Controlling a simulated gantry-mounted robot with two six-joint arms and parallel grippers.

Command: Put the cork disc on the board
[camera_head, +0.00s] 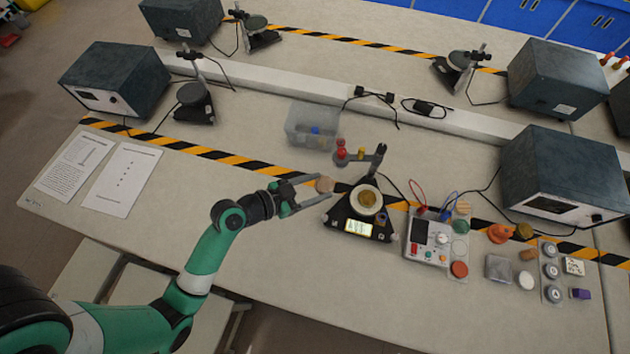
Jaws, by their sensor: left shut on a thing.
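My left gripper (322,190) reaches in from the left, just left of the black balance (345,212). My right gripper is not in view.
The balance carries a round pan with a brown-yellow piece (367,198). Right of it are a meter box (428,240) with red and blue leads, and a strip with several grey weights (551,271). A clear bin (312,125) stands behind. The front table is clear.

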